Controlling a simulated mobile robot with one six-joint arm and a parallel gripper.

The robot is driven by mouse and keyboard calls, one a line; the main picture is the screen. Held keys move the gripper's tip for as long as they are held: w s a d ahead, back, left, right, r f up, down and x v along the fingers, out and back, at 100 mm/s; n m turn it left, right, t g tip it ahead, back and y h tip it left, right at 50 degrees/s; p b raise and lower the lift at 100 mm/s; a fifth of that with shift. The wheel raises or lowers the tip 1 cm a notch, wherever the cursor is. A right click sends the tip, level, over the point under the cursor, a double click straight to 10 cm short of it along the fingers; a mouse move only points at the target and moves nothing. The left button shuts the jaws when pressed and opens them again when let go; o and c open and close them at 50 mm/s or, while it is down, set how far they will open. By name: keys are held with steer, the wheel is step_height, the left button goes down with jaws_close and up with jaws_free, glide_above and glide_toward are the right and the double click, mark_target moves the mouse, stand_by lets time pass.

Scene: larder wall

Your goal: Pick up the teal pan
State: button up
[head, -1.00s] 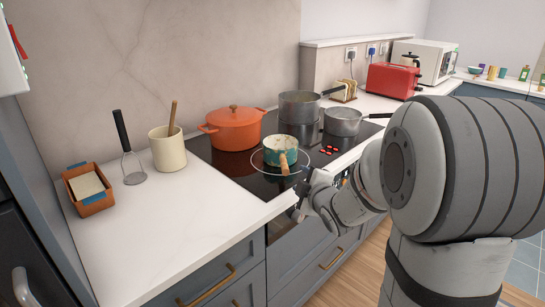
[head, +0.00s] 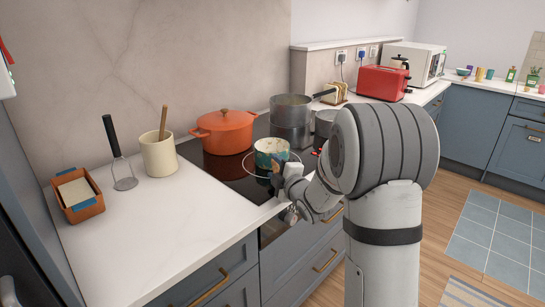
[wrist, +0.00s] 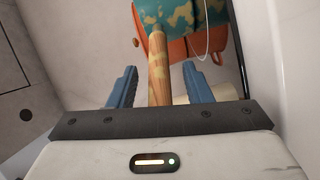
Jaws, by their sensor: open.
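The teal pan (head: 270,154) is small, with a cream patterned rim and a wooden handle. It sits on the front of the black hob, inside a white ring marking. In the wrist view the pan's teal and gold side (wrist: 180,15) is at the top, and its wooden handle (wrist: 158,65) points down between my fingers. My gripper (wrist: 158,88) is open, with one blue finger on each side of the handle and a gap on both sides. In the head view my gripper (head: 279,182) is at the hob's front edge, and it hides most of the handle.
An orange lidded pot (head: 224,132) stands close behind the pan. A tall steel pot (head: 291,120) is behind it to the right; another steel pan is partly hidden by my arm. A cream utensil crock (head: 159,155) stands left of the hob. The counter at front left is clear.

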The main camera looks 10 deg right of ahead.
steer(key=shift+c, duration=0.6)
jaws_close()
